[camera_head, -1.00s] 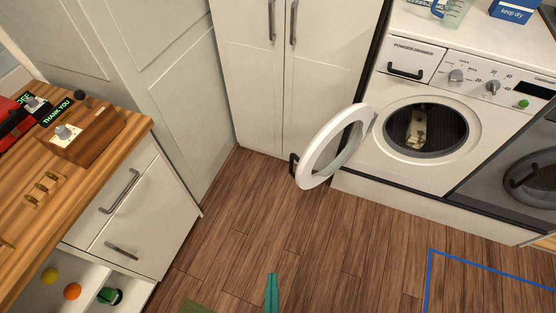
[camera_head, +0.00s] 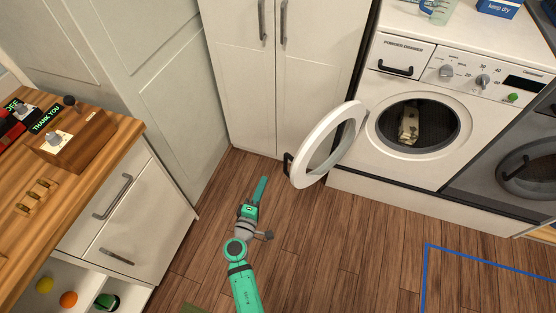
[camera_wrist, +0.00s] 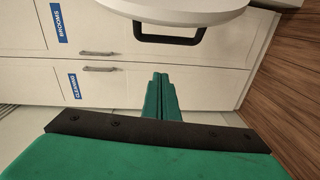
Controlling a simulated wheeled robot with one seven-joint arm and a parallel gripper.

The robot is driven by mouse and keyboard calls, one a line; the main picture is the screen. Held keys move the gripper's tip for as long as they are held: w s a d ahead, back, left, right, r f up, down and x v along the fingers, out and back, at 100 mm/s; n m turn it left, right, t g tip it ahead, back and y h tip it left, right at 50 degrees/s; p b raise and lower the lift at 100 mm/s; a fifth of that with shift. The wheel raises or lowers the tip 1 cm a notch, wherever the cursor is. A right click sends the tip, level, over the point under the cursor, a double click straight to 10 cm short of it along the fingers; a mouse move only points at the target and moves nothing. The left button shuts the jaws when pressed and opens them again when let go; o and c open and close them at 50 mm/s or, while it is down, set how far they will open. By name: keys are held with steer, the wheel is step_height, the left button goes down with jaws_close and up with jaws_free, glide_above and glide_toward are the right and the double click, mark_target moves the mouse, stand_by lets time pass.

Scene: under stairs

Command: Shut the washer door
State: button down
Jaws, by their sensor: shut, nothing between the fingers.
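The white washer (camera_head: 375,165) stands at the right in the head view. Its round door (camera_head: 343,125) is wide open, swung out to the left of the drum opening (camera_head: 418,125). A dark handle (camera_head: 288,163) sits on the door's free edge. Something pale lies inside the drum. My green gripper (camera_head: 261,186) is shut and empty, a little left of and below the handle, apart from it. In the wrist view the shut fingers (camera_wrist: 160,82) point toward the cupboard, with the door handle (camera_wrist: 170,37) and door rim (camera_wrist: 180,10) beyond, near the top.
A tall white cupboard (camera_head: 237,80) stands behind the door. A wooden-topped counter (camera_head: 75,190) with drawers is at the left. A grey machine (camera_head: 510,170) is right of the washer. The wooden floor (camera_head: 330,240) in front is clear, with blue tape (camera_head: 424,280) at right.

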steer(key=w+d+r, duration=0.2)
steer(key=w, duration=1)
steer(key=shift+n+t+h, duration=0.3)
steer(key=shift+t, duration=0.1)
steer(key=shift+s+d, duration=0.65)
steer(key=shift+d, duration=0.25)
steer(key=shift+s+d, duration=0.65)
steer(key=shift+d, duration=0.25)
